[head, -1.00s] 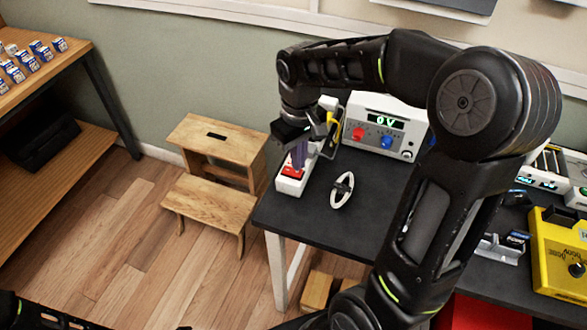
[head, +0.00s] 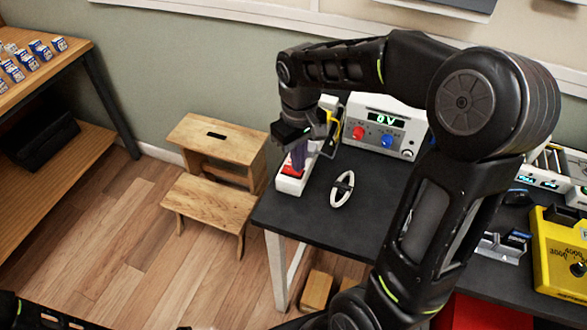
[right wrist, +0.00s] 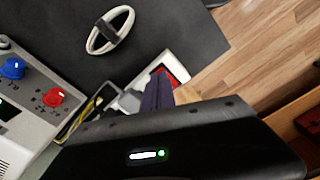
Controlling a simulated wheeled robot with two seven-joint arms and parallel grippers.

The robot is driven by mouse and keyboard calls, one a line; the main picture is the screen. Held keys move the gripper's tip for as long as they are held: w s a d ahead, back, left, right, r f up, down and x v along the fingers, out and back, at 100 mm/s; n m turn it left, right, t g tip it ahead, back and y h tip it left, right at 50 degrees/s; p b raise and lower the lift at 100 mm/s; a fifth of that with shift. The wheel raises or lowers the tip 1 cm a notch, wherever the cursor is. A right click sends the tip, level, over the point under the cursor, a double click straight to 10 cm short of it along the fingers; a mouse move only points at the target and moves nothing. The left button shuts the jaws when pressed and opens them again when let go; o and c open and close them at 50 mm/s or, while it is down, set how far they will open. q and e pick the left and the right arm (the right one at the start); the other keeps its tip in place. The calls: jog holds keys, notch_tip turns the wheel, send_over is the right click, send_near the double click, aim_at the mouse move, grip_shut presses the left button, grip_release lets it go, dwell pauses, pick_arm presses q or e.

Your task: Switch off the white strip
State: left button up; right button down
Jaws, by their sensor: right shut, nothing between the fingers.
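The white strip (head: 291,185) lies at the left end of the dark table and has a red switch (head: 293,170) on top. It also shows in the right wrist view (right wrist: 144,82), with the red switch (right wrist: 172,77) partly behind my fingers. My right gripper (head: 298,163) points down over the strip, shut and empty, its purple fingertips at or just above the red switch. I cannot tell whether they touch it. Whether the switch is lit or pressed is unclear. My left gripper is not clearly visible; only a dark part of that arm shows at the lower left.
A white power supply (head: 405,105) reading 0 V stands behind the strip, with a yellow cable (head: 334,127) beside it. A yellow meter (head: 558,262) sits far right. A wooden step stool (head: 210,200) stands left of the table.

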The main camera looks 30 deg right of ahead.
jog(key=shift+s+f+b, duration=0.1)
jog(key=shift+f+b, duration=0.45)
jog(key=shift+f, duration=0.25)
jog(key=shift+r+p, duration=0.2)
jog(key=shift+p, duration=0.1)
jog(key=shift+r+p, duration=0.6)
jog(key=shift+r, duration=0.05)
notch_tip(320, 180, up, 5)
jog(key=p, duration=0.4)
jog(key=shift+r, duration=0.2)
jog(key=shift+f, duration=0.1)
